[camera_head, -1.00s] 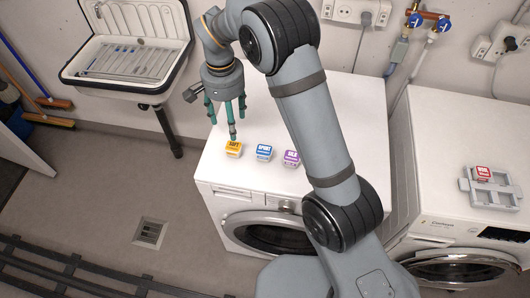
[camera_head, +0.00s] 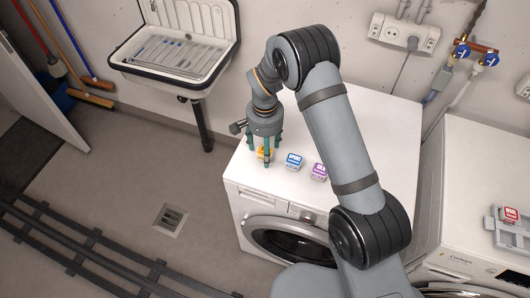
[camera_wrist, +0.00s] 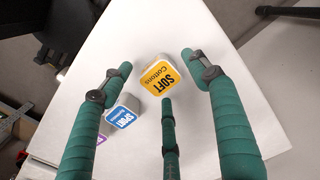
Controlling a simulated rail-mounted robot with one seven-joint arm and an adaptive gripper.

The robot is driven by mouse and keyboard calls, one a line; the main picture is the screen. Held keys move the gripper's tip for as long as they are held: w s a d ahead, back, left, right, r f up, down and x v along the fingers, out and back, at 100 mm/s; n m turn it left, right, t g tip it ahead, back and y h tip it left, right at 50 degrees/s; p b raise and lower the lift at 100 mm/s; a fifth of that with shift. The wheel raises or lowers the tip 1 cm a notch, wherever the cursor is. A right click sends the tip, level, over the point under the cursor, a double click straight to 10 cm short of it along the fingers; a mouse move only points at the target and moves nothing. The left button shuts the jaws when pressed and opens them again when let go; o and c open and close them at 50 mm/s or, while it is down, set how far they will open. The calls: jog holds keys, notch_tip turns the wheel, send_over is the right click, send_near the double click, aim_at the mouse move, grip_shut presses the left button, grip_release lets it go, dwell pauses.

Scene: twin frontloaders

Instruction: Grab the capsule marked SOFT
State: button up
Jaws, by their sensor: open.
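The capsule marked SOFT (camera_wrist: 160,76) has a yellow-orange top and a pale body. It stands on the white washer top near its front left corner. In the head view the SOFT capsule (camera_head: 261,153) is partly hidden behind my gripper's fingers. My gripper (camera_head: 264,160) points down over it with its green fingers spread. In the wrist view the fingers of my gripper (camera_wrist: 165,85) are open around the capsule, one on each side and one below it in the picture. I see no clear contact.
The blue-topped SPORT capsule (camera_head: 293,161) stands just right of SOFT, and a purple-topped capsule (camera_head: 319,171) stands beyond it. A red-topped capsule (camera_head: 511,214) sits in a grey holder (camera_head: 502,236) on the right machine. The washer top (camera_head: 392,125) is clear behind.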

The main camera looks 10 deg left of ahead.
jog(key=c, duration=1.1)
jog(key=shift+r, duration=0.1)
